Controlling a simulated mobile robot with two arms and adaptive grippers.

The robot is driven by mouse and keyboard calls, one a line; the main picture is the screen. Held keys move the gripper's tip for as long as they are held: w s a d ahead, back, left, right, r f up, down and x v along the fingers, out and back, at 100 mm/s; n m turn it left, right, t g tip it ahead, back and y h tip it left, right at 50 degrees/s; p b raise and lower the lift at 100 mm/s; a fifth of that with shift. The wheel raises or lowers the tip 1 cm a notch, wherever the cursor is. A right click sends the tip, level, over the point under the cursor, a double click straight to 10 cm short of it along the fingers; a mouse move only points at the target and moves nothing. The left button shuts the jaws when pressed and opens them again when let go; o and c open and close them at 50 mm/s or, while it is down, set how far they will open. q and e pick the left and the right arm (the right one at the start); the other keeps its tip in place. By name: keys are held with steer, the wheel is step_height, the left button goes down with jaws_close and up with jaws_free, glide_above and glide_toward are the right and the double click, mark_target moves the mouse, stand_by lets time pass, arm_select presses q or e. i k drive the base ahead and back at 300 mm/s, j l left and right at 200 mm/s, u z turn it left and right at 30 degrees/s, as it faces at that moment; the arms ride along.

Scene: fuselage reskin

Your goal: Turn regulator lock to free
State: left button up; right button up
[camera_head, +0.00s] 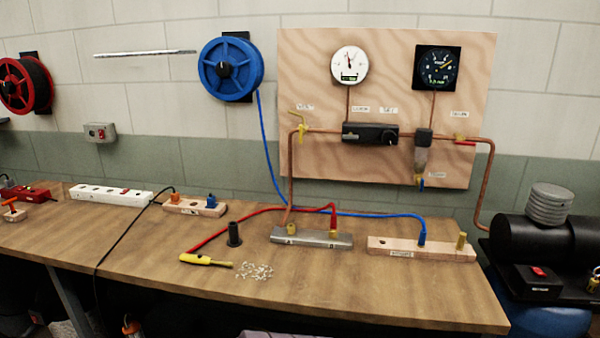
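The regulator (369,134) is a black block on the copper pipe, in the middle of the wooden wall board (320,75). A round black knob (391,137) sits at its right end. Two small white labels (361,109) are above it, too small to read surely. The lock's position cannot be made out at this size. Neither of my grippers shows in the head view, and nothing is seen touching the regulator.
A white gauge (349,65) and a black gauge (437,67) are above the regulator. A yellow valve (303,130) is left, a red-handled valve (465,142) right. The workbench (350,280) below carries a yellow tool (206,259), hoses and blocks. A compressor (541,250) stands right.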

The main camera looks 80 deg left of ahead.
mark_target(345, 136)
steer(key=u, duration=2.25)
